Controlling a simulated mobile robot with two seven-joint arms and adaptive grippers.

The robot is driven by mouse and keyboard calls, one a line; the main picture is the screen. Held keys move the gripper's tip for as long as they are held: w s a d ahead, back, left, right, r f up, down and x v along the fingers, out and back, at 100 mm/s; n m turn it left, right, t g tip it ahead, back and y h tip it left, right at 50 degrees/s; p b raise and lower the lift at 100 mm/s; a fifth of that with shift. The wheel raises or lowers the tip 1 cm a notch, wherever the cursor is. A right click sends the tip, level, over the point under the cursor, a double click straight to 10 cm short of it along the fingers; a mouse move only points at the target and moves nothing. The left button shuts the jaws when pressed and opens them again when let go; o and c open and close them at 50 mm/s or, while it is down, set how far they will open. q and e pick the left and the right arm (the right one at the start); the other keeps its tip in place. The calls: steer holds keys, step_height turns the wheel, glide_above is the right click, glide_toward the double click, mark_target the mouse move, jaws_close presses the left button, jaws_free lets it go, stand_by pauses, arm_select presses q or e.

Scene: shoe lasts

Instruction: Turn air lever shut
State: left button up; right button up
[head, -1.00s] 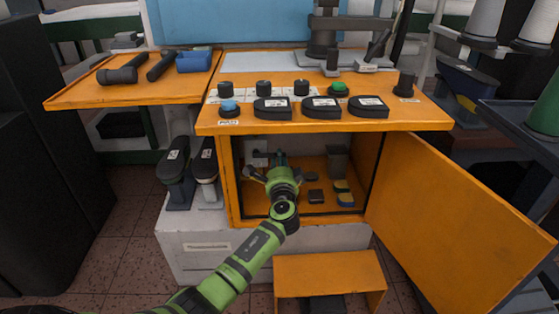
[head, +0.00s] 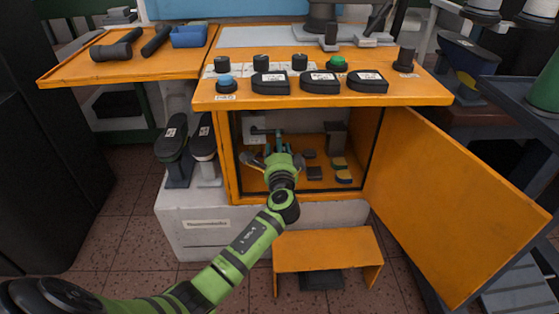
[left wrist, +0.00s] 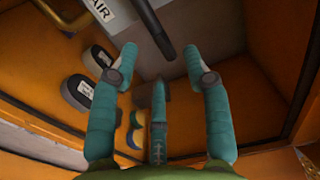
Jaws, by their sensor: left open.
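The air lever (head: 263,131) is a dark bar on a pale box (head: 252,126) on the back wall of the open orange cabinet (head: 237,185). In the left wrist view the lever (left wrist: 143,22) runs from the top edge down toward the space between the fingertips, beside a white label reading AIR (left wrist: 100,9). My left gripper (head: 277,141) reaches into the cabinet, with its teal fingers just below the lever. In the wrist view the left gripper (left wrist: 162,55) is spread open and empty; I cannot tell whether it touches the lever. My right gripper is out of view.
The cabinet door (head: 450,195) stands open to the right. Dark shoe pads, brushes (head: 342,168) and a grey container (head: 335,136) are inside at right. The orange worktop (head: 430,92) with several black knobs hangs above my gripper. A small orange step (head: 330,245) stands in front.

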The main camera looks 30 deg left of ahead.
arm_select(q)
steer(key=v, duration=0.8)
steer(key=shift+s, duration=0.15)
